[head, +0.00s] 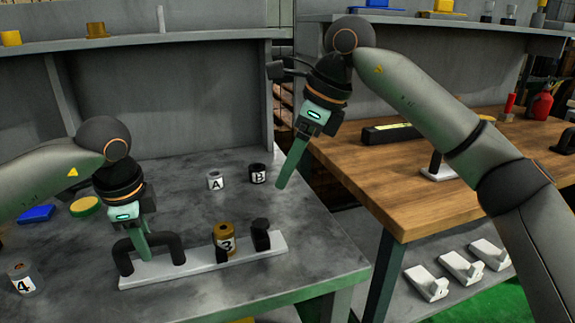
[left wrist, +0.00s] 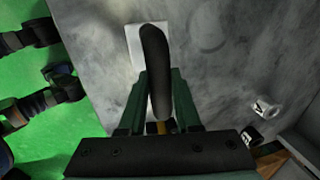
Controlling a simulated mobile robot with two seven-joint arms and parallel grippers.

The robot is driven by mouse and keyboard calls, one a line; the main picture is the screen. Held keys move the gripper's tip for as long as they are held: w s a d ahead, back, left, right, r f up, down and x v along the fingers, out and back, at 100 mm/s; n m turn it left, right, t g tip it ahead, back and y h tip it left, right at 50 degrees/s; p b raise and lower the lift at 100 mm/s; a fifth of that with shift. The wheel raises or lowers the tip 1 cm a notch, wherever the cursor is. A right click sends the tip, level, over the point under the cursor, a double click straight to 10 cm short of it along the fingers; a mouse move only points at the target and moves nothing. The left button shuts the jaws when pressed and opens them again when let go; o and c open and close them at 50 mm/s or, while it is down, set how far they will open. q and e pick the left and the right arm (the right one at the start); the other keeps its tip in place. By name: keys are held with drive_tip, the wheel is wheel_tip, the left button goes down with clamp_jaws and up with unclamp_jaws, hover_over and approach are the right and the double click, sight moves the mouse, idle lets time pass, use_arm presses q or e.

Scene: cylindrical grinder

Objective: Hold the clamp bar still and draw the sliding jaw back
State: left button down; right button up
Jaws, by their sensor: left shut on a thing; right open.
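The clamp bar (head: 200,269) is a long white plate on the grey table. A black arched handle (head: 170,240) stands on its left end. My left gripper (head: 142,248) is shut on this handle; the left wrist view shows the handle (left wrist: 155,70) between the green fingers. On the bar's right part a brass cylinder labelled 3 (head: 226,235) stands between a small black piece (head: 222,255) and a taller black block (head: 262,236). I cannot tell for sure which black piece is the sliding jaw. My right gripper (head: 281,184) is open and empty, raised above and right of the bar.
Cylinders labelled A (head: 215,181) and B (head: 258,174) stand behind the bar. A cylinder labelled 4 (head: 24,281) is at front left. A blue block (head: 36,214) and a round green-yellow thing (head: 85,206) lie at left. A wooden bench (head: 400,195) stands at right, beyond a gap.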

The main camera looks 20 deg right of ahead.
use_arm(q)
drive_tip(key=c, duration=0.5)
unclamp_jaws()
drive_tip(key=shift+r, duration=0.15)
drive_tip(key=r, duration=0.4)
drive_tip(key=s+r, duration=0.1)
drive_tip(key=r, duration=0.2)
drive_tip(key=s+r, duration=0.1)
drive_tip(key=r, duration=0.3)
drive_tip(key=shift+s+r, duration=0.2)
drive_tip(key=shift+r, duration=0.1)
